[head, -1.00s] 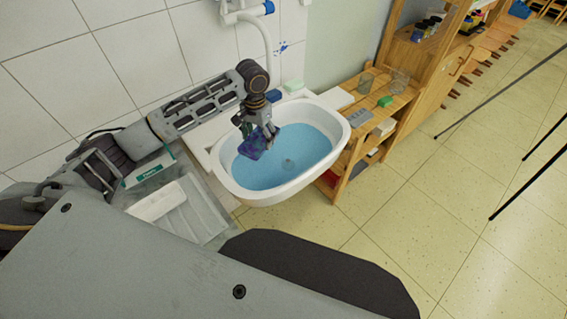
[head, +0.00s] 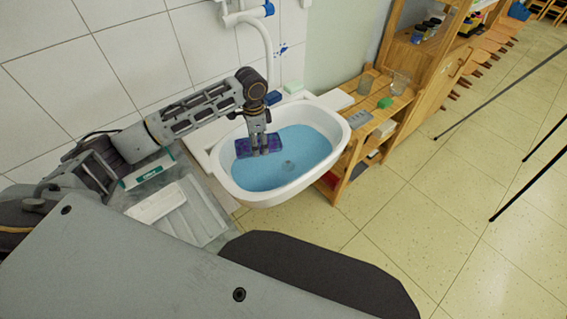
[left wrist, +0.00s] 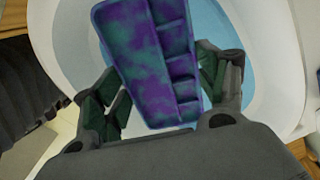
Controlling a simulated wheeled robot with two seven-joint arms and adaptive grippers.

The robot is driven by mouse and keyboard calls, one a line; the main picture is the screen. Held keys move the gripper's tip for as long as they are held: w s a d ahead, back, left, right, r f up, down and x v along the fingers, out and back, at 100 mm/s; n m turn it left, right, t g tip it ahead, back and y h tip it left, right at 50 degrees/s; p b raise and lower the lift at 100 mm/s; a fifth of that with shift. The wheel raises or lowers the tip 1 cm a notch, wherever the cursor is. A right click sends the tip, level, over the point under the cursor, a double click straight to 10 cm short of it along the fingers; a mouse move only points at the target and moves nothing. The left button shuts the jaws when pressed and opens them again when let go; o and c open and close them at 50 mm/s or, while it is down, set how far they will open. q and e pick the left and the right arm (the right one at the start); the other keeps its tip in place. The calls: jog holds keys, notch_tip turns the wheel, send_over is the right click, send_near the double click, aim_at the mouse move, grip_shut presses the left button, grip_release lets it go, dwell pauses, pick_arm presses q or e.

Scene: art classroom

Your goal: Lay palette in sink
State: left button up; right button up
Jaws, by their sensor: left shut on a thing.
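The palette (head: 243,148) is blue and purple, with a row of compartments along one edge. My left gripper (head: 260,150) is shut on it and holds it over the basin of the white sink (head: 226,175), left of the drain. In the left wrist view the palette (left wrist: 150,62) lies between the two fingers (left wrist: 163,95), with the sink's blue inside behind it. I cannot tell whether the palette touches the sink bottom. My right gripper is not in view.
A grey draining tray (head: 193,212) lies left of the sink. A white pipe and tap (head: 262,35) rise behind. The tiled floor is open at right.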

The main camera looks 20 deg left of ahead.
aim_at(260, 146)
pick_arm(q)
jog(key=shift+m, duration=0.9)
jog(key=shift+d+m, duration=0.1)
jog(key=shift+m, duration=0.6)
jog(key=m, duration=0.4)
jog(key=shift+d, duration=0.1)
jog(key=shift+m, duration=1.1)
jog(key=shift+d+m, duration=0.1)
jog(key=shift+m, duration=1.6)
jog(key=shift+f+b, duration=0.65)
jog(key=shift+f, duration=0.2)
notch_tip(260, 146, down, 3)
jog(key=b, duration=0.2)
jog(key=shift+f+b, duration=0.2)
jog(key=shift+b, duration=0.15)
jog(key=shift+f+b, duration=0.3)
jog(key=shift+f, duration=0.05)
jog(key=shift+f+b, duration=0.5)
jog(key=shift+f, duration=0.2)
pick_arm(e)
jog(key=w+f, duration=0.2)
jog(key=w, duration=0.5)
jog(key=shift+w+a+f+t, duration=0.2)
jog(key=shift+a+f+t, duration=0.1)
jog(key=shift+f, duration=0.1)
